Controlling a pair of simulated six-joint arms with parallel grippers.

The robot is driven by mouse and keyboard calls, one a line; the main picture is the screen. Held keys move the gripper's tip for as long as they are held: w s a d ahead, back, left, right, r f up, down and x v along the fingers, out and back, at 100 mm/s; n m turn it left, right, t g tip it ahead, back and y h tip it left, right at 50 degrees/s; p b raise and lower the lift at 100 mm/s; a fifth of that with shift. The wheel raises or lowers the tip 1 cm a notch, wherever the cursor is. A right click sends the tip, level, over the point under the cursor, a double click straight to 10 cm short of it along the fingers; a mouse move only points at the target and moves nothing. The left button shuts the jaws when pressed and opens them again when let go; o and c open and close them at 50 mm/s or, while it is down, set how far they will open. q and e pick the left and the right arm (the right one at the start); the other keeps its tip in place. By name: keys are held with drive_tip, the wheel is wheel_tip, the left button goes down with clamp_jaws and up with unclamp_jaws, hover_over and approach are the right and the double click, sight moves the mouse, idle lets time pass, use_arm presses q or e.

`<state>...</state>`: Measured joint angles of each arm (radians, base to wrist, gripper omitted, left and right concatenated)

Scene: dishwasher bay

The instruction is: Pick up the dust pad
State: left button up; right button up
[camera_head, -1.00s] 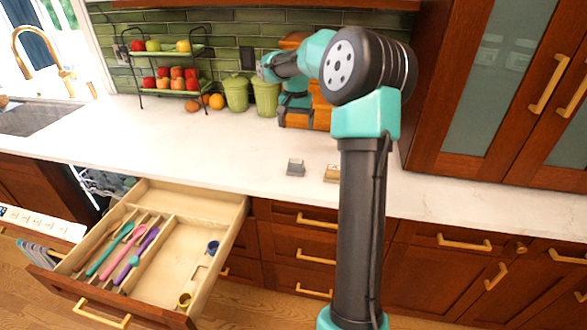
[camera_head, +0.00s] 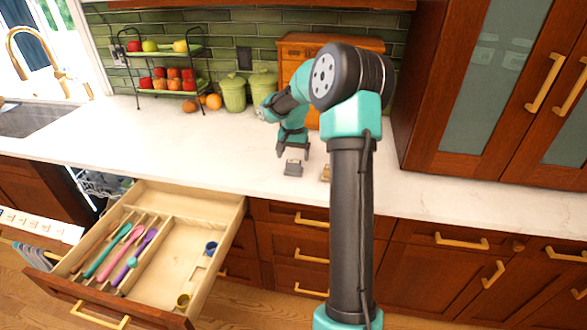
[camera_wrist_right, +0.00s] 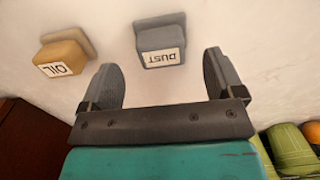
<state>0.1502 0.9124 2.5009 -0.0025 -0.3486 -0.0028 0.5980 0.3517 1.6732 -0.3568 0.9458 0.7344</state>
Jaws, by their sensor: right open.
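The dust pad is a small grey block (camera_head: 292,168) on the white counter near its front edge. In the right wrist view the grey dust pad (camera_wrist_right: 160,42) carries a label reading DUST and lies ahead of the fingers, between their lines. My right gripper (camera_head: 293,151) is open and empty, just behind and above the pad in the head view. Its two spread fingers also show in the right wrist view (camera_wrist_right: 160,80). A tan pad labelled OIL (camera_wrist_right: 64,54) lies beside the dust pad; in the head view this tan pad (camera_head: 326,173) is partly hidden by my arm.
An open drawer (camera_head: 217,226) with utensils juts out at the lower left. Green canisters (camera_head: 233,94), a wooden box (camera_head: 300,43) and a tiered fruit rack (camera_head: 161,68) stand at the back. The counter left of the pads is clear.

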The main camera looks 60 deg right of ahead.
sight(293, 161)
drive_tip(key=shift+f, duration=0.1)
drive_tip(key=shift+w+d+f, duration=0.1)
drive_tip(key=shift+d+f, duration=0.1)
drive_tip(key=shift+f, duration=1.1)
drive_tip(key=shift+w+d+f, duration=0.1)
drive_tip(key=shift+d+f, duration=0.05)
drive_tip(key=shift+f, duration=1.1)
drive_tip(key=c, duration=1)
